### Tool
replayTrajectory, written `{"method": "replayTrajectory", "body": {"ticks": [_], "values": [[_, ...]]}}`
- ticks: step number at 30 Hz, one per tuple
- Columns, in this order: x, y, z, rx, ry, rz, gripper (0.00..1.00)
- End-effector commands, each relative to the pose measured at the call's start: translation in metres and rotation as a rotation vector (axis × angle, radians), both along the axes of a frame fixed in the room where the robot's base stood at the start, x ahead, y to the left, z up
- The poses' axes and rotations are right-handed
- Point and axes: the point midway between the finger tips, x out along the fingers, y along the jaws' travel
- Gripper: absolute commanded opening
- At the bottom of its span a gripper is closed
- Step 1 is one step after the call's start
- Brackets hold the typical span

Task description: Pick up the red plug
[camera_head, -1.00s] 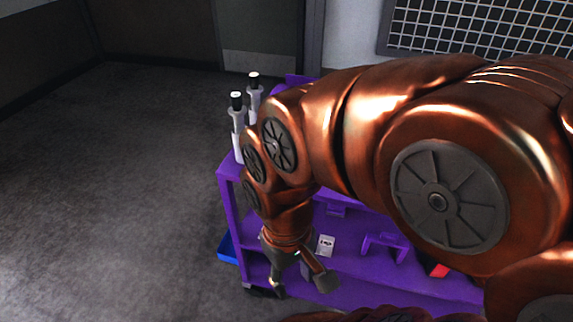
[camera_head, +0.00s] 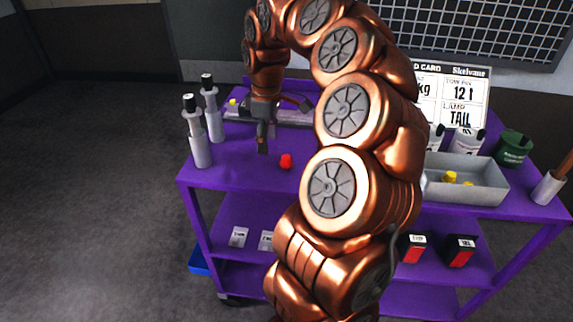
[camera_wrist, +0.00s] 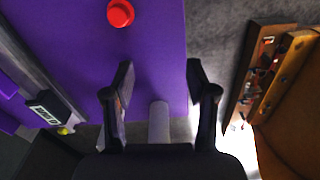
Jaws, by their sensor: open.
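The red plug (camera_head: 286,161) stands on the purple cart top (camera_head: 240,152), near its front edge. It also shows in the wrist view (camera_wrist: 120,13) at the top, ahead of the fingers and left of the gap between them. My gripper (camera_head: 280,122) is open and empty above the cart top, behind and slightly left of the plug in the head view. In the wrist view my two fingers (camera_wrist: 158,82) are spread apart, with the plug outside them and not touched.
Two white bottles with black caps (camera_head: 197,135) stand at the cart's left edge. A grey bar (camera_head: 295,118) lies behind the gripper. A grey tray (camera_head: 465,178) with yellow pieces, a green cup (camera_head: 513,148) and a card board (camera_head: 455,95) are at the right. Lower shelf holds red-black boxes (camera_head: 413,248).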

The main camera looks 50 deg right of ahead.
Motion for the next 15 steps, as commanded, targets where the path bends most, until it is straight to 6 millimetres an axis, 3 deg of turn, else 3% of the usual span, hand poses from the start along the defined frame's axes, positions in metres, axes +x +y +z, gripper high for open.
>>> {"method": "replayTrajectory", "body": {"ticks": [1,3,6,10,15], "values": [[0.0,-0.021,-0.009,-0.001,0.005,-0.014,0.57],[-0.003,-0.044,-0.015,-0.006,0.008,-0.024,0.57],[-0.008,-0.065,-0.023,-0.01,0.019,-0.032,0.57],[-0.011,-0.077,-0.029,-0.012,0.025,-0.037,0.57],[-0.012,-0.076,-0.042,-0.009,0.029,-0.035,0.57]]}}
